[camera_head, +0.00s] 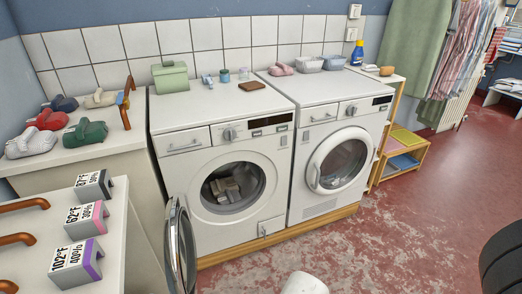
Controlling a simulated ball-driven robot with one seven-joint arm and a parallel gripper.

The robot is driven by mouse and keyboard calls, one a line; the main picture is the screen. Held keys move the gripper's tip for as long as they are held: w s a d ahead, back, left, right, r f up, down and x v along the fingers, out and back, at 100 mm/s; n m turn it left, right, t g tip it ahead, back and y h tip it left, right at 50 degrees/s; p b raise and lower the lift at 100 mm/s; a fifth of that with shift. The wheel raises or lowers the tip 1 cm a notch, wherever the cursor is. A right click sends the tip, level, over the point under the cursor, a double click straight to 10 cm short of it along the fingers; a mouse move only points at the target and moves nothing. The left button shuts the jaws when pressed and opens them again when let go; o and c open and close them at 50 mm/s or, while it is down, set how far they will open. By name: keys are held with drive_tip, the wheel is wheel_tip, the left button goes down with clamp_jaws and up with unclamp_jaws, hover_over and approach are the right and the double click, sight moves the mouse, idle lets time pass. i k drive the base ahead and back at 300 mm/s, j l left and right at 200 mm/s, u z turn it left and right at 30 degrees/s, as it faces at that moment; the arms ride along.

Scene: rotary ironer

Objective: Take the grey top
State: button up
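Several rounded, bundled items in different colours lie on the white counter at the left. The front left one is a light grey bundle (31,142). Next to it are a green bundle (86,133) and a red bundle (46,119); a dark blue one and a beige one lie behind. I cannot tell whether the grey bundle is the top. A greyish-beige heap (228,190) lies inside the drum of the left washing machine (210,143), whose round door (181,248) stands open. My gripper is not in view.
The right washing machine (330,208) has its door shut. Labelled blocks (77,266) and brown handles sit at the lower left. A white rounded part (303,283) shows at the bottom edge, a dark round object (503,262) at the right. The red floor between is clear.

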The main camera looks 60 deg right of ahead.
sight(231, 197)
drive_tip(key=z, duration=1.1)
